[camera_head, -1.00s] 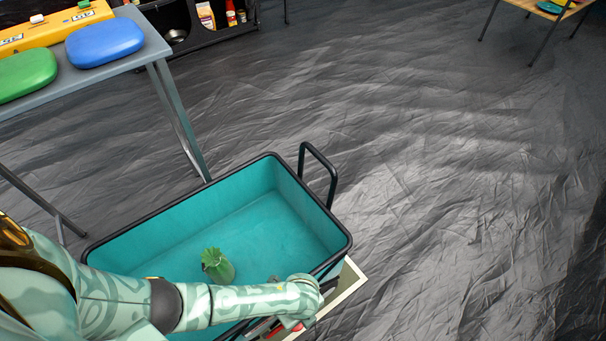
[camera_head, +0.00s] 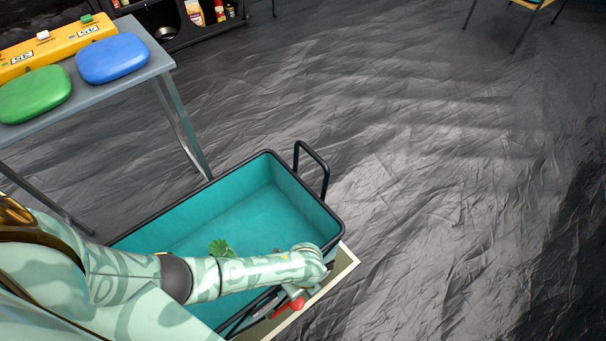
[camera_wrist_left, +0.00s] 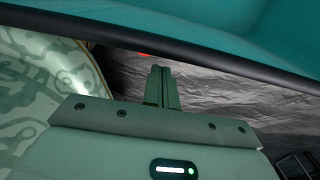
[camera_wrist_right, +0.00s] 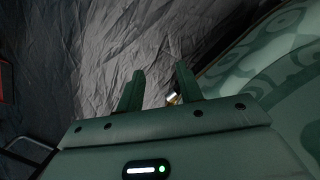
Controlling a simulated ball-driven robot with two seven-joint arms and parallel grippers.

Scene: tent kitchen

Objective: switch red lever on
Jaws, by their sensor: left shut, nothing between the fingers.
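A small red piece (camera_head: 297,303) shows beside the end of my left arm, at the near right of the teal cart. It is partly hidden, and I cannot tell whether it is the red lever. A tiny red spot (camera_wrist_left: 145,55) also shows under the cart rim in the left wrist view. My left gripper (camera_wrist_left: 161,70) is shut and empty, just below the dark rim. My right gripper (camera_wrist_right: 159,68) is open and empty over the dark floor in its wrist view. It is outside the head view.
The teal cart (camera_head: 240,222) has a black handle and holds a green plant-like thing (camera_head: 220,248), partly behind my arm. A grey table (camera_head: 150,65) at upper left bears a yellow box (camera_head: 60,45) and blue (camera_head: 113,57) and green (camera_head: 35,95) pads.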

